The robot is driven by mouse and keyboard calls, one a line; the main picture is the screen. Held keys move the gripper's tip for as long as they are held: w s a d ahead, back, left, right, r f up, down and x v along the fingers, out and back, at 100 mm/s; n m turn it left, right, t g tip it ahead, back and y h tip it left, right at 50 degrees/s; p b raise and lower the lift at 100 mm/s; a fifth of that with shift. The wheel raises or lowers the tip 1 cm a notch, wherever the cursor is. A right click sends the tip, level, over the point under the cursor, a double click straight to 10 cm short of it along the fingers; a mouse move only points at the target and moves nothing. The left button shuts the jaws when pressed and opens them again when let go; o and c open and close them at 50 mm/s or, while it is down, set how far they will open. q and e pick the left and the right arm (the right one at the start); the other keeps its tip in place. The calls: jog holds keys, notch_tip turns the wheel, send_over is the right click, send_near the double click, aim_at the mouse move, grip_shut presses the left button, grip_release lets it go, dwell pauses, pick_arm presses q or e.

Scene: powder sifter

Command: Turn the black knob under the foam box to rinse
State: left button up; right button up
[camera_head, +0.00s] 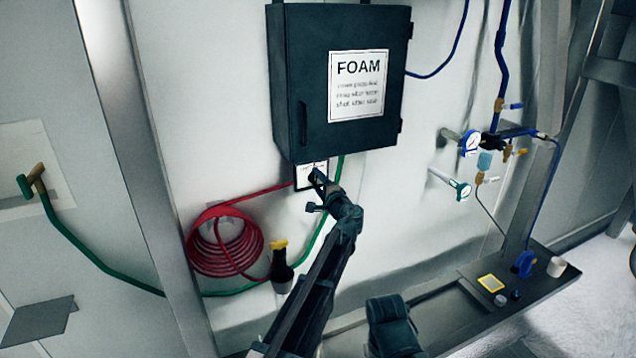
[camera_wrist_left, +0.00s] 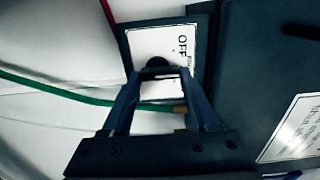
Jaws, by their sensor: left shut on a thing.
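The dark foam box (camera_head: 300,70) hangs on the wall with a white FOAM label (camera_head: 358,85). Under it is a small white panel (camera_head: 303,180), mostly behind my left gripper (camera_head: 317,186). In the left wrist view the panel (camera_wrist_left: 150,40) carries the word OFF and other print too small to read. The black knob (camera_wrist_left: 155,62) sits on the panel between the fingertips of my left gripper (camera_wrist_left: 157,74). The gripper is shut on the knob. Which setting the knob points to cannot be told. My right gripper is not in view.
A red coiled hose (camera_head: 225,240) and a bottle with a yellow cap (camera_head: 281,265) are left of my left arm. A green hose (camera_head: 110,275) runs along the wall. Gauges (camera_head: 469,141) and valves stick out at the right. A dark ledge (camera_head: 535,290) lies below them.

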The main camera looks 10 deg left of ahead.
pick_arm(q)
jog(key=o, duration=1.4)
jog(key=v, duration=1.3)
jog(key=shift+s+d, duration=0.25)
jog(key=shift+s, duration=0.1)
jog(key=shift+f, duration=0.1)
